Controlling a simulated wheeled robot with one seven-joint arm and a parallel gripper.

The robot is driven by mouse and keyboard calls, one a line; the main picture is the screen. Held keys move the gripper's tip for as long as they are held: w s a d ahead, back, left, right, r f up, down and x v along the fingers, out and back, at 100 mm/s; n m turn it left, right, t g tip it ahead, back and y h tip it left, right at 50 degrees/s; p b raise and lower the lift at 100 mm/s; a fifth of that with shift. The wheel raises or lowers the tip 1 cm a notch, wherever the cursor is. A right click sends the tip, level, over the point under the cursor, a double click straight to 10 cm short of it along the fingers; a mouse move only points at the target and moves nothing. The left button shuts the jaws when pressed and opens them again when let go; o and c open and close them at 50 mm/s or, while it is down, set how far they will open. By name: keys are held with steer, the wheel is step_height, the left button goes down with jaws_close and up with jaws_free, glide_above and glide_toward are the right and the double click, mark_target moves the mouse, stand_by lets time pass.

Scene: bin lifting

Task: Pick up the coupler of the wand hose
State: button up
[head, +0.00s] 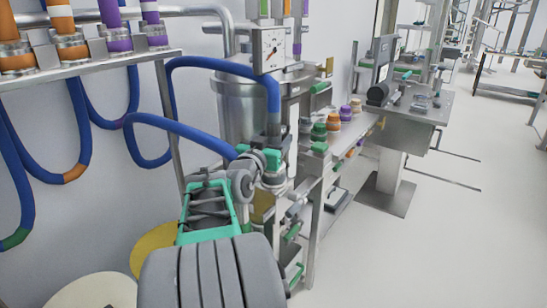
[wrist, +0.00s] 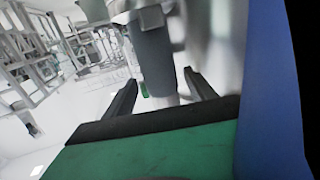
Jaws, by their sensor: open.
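A blue hose (head: 215,66) arches over and down to a grey cylindrical end piece (head: 274,128), which looks like the coupler. My gripper (head: 268,160) is right below it, partly hidden among green and grey parts. In the wrist view my gripper (wrist: 161,78) is open, its two dark fingers apart. A grey cylinder (wrist: 153,60) stands between and beyond them, with a clear gap at each side. I cannot tell if it is the coupler.
A rail (head: 90,65) with orange and purple fittings is at upper left. A shelf with coloured caps (head: 333,122) and a steel bench (head: 415,110) stand to the right. The floor (head: 450,230) at right is clear.

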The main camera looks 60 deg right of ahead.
steer(key=d, duration=0.3)
steer(key=shift+w+d+r, duration=0.1)
steer(key=shift+w+d, duration=0.2)
steer(key=shift+d, duration=0.05)
steer(key=shift+a, duration=0.1)
jaws_close()
steer(key=shift+r, duration=0.1)
